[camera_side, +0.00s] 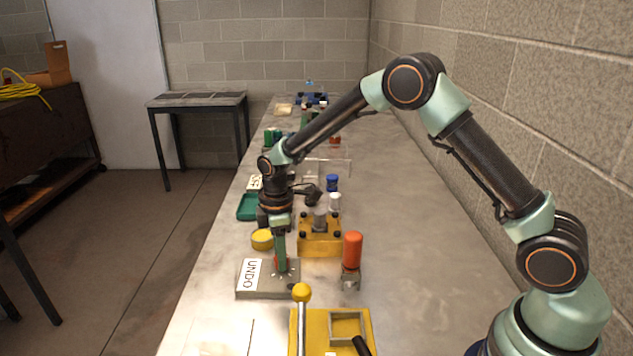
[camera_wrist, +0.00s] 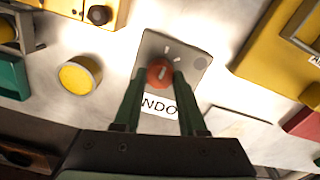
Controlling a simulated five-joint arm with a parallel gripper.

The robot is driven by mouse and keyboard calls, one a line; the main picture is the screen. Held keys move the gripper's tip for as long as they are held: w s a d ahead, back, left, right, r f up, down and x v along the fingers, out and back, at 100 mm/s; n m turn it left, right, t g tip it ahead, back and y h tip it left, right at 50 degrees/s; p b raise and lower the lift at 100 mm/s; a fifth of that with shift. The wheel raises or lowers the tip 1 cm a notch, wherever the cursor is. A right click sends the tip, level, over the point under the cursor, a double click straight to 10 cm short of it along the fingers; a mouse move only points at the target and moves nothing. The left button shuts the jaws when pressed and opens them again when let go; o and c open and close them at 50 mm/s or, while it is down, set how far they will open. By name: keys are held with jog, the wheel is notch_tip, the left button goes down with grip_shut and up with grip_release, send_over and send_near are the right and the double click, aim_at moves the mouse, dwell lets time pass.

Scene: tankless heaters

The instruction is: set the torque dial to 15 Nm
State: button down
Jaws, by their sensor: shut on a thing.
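The dial is a red round knob (camera_wrist: 160,71) with a pale pointer line, on a grey plate (camera_wrist: 196,80) with white tick marks and an UNDO label (camera_wrist: 160,106). No numbers are readable on the ticks. In the side view the plate (camera_side: 290,289) lies on the bench, with a little of the red knob (camera_side: 277,260) beside my fingers. My gripper (camera_side: 281,268) points straight down over the plate. In the wrist view its green fingers (camera_wrist: 161,82) are on either side of the knob and shut on it.
A yellow tin (camera_side: 262,239) stands behind the plate, and a yellow fixture with black knobs (camera_side: 320,246) is behind right. An orange-topped cylinder (camera_side: 352,252) stands to the right. A yellow ball-ended lever (camera_side: 301,293) rises in front. The bench's right side is clear.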

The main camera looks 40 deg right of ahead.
jog(key=m, duration=0.4)
jog(key=shift+r+m, duration=0.1)
jog(key=shift+m, duration=0.2)
jog(key=m, duration=0.4)
jog(key=shift+w+m, duration=0.1)
jog(key=shift+m, duration=0.2)
jog(key=m, duration=0.4)
jog(key=shift+d, duration=0.1)
jog(key=shift+m, duration=2.3)
jog(key=shift+c, duration=2.3)
grip_release()
